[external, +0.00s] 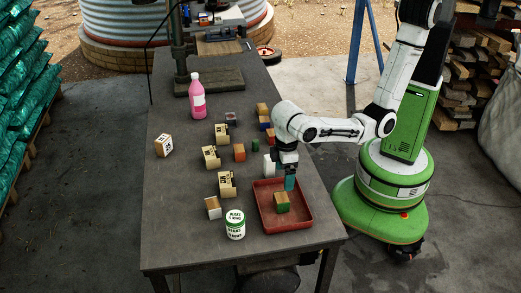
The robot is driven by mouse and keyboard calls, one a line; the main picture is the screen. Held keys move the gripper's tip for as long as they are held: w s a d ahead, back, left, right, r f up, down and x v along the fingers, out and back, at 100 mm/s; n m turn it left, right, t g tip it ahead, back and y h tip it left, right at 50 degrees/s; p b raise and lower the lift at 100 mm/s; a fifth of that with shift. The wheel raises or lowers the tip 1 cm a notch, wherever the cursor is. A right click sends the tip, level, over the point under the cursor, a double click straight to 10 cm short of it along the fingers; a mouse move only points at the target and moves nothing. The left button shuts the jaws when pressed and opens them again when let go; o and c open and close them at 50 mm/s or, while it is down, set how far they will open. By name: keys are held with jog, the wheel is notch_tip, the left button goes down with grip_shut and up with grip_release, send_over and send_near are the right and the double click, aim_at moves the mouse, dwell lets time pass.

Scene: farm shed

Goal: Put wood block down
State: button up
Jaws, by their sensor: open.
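A wood block (282,199) with a pale wooden top and green on its lower part sits in the red tray (307,222), near the tray's middle. My gripper (290,186) points down over the back part of the tray, just behind and slightly right of the block. Its jaws are open, with teal at the fingertips. I cannot tell whether a fingertip touches the block.
Several small blocks, among them an orange one (239,152), stand on the grey table (185,225) left of and behind the tray. A labelled can (235,225) stands left of the tray, a pink bottle (197,95) farther back. The table's front left is clear.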

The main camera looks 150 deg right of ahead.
jog(key=s+a+f+n, duration=0.1)
jog(key=s+a+n, duration=0.3)
jog(key=s+a, duration=0.3)
jog(key=s+a+f+n+t, duration=0.1)
jog(key=s+a+n, duration=0.3)
jog(key=s, duration=0.9)
jog(key=a, duration=0.3)
jog(key=shift+a+f, duration=0.2)
